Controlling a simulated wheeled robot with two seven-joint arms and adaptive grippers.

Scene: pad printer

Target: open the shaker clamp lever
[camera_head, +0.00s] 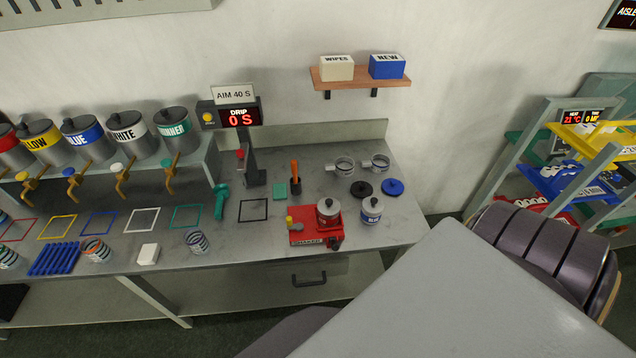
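The red shaker (301,238) sits on the workbench near its front edge, right of centre. A metal can with a dark knobbed lid (327,211) stands upright on it. A small yellow-topped part (290,220) stands at the shaker's left side, and a dark round part (335,243) is at its front right. I cannot tell which part is the clamp lever or whether it is open or shut. Neither of my grippers shows in this view.
A blue-labelled can (372,212) stands close to the shaker's right. Behind are an orange-handled tool (295,172), two metal rings (344,165) and dark and blue lids (392,187). My own grey arm parts cover the lower right.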

